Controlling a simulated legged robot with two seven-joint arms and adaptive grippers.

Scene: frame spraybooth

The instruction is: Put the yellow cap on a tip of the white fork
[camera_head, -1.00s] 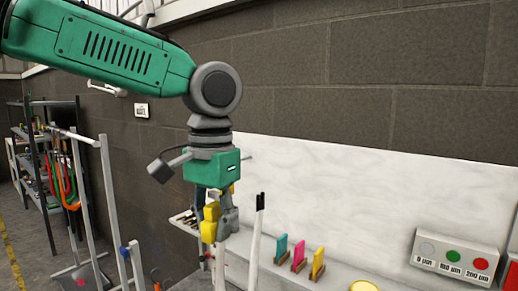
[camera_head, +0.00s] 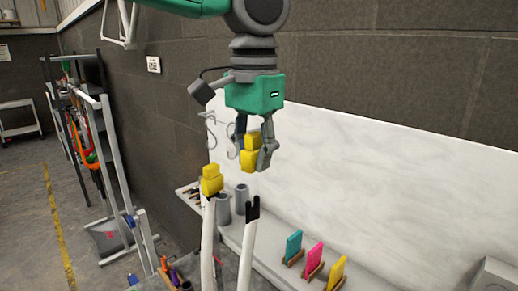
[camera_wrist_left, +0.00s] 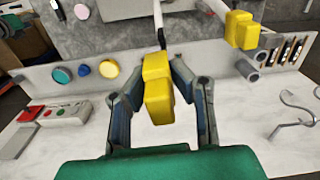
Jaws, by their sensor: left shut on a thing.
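My left gripper (camera_head: 254,148) is shut on a yellow cap (camera_head: 250,158) and holds it in the air above the white fork (camera_head: 207,245). The fork's left tip carries another yellow cap (camera_head: 212,181). Its right tip (camera_head: 252,208) is bare and black, with a notch at the top, and stands just below the held cap, apart from it in the head view. In the left wrist view the held cap (camera_wrist_left: 158,92) sits between both fingers, and the capped tip (camera_wrist_left: 241,30) is at upper right. The held cap partly hides the bare tip there. My right gripper is not in view.
A white shelf (camera_head: 262,262) along the wall holds cyan (camera_head: 293,246), magenta (camera_head: 314,257) and yellow (camera_head: 336,272) pieces in brown holders. Grey cylinders (camera_head: 242,197) stand behind the fork. Metal hooks (camera_head: 212,130) hang left of the gripper. A button box (camera_wrist_left: 62,115) shows in the wrist view.

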